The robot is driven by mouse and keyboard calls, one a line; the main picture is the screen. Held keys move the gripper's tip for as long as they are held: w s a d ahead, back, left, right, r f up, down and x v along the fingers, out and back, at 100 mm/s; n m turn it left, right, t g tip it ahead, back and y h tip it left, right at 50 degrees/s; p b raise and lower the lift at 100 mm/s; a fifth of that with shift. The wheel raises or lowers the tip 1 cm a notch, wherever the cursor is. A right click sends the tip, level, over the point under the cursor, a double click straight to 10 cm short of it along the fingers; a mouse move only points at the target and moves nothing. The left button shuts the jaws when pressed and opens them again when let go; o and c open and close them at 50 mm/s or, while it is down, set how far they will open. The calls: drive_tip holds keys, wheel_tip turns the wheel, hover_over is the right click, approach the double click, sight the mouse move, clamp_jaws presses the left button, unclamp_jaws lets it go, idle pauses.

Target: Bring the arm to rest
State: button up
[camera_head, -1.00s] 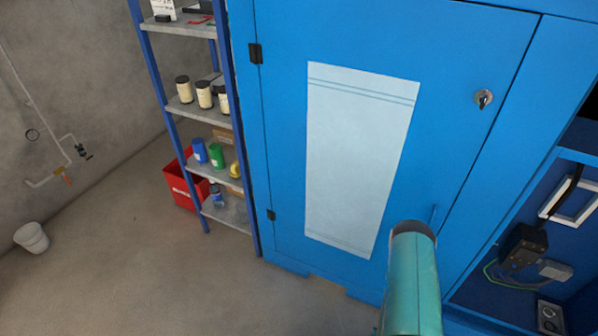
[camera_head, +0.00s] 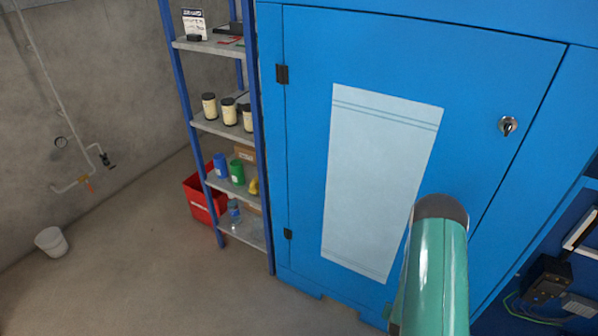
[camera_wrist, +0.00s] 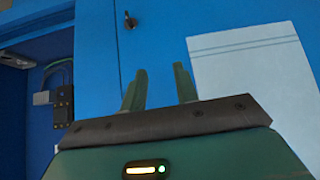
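My teal arm (camera_head: 435,265) rises from the bottom edge at the lower right of the head view, in front of the blue cabinet door (camera_head: 420,60). It overlaps the lower right of the pale sheet (camera_head: 380,180) on the door. My gripper (camera_wrist: 159,78) shows in the wrist view with its two green fingers apart and nothing between them. The blue door (camera_wrist: 155,45) and the pale sheet (camera_wrist: 250,75) lie beyond the fingers. Whether the fingers touch the door cannot be told. The gripper's fingers are not visible in the head view.
A lock with a key (camera_head: 508,126) sits on the door. An open bay with a black box (camera_head: 545,275) is at the lower right. A shelf rack (camera_head: 228,125) holds jars and bottles, beside a red bin (camera_head: 198,200). Floor (camera_head: 150,280) is clear.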

drive_tip(key=w+a+r+n+y, duration=0.15)
drive_tip(key=w+r, duration=0.25)
drive_tip(key=r, duration=0.5)
drive_tip(key=w+a+r, duration=0.2)
drive_tip(key=w+r, duration=0.2)
drive_tip(key=r, duration=0.4)
drive_tip(key=a+r+n+y, duration=0.1)
drive_tip(key=a+r, duration=0.2)
drive_tip(key=r, duration=0.5)
drive_tip(key=a+r, duration=0.4)
drive_tip(key=r, duration=0.4)
drive_tip(key=s+a+r+n+y, duration=0.1)
drive_tip(key=s+a+r, duration=0.35)
drive_tip(key=r, duration=0.35)
drive_tip(key=s+a+r+n, duration=0.1)
drive_tip(key=s+a+r, duration=0.2)
drive_tip(key=s+r, duration=0.3)
drive_tip(key=s+a+r+n, duration=0.1)
drive_tip(key=s+a+r, duration=0.1)
drive_tip(key=s+r, duration=0.2)
drive_tip(key=s+a+r+g, duration=0.1)
drive_tip(key=s+r, duration=0.3)
drive_tip(key=s, duration=0.5)
drive_tip(key=shift+s+a+r+n+g+y, duration=0.15)
drive_tip(key=shift+s+a+n+g+y, duration=0.25)
drive_tip(key=shift+a, duration=0.4)
drive_tip(key=shift+o, duration=0.3)
drive_tip(key=shift+w, duration=0.1)
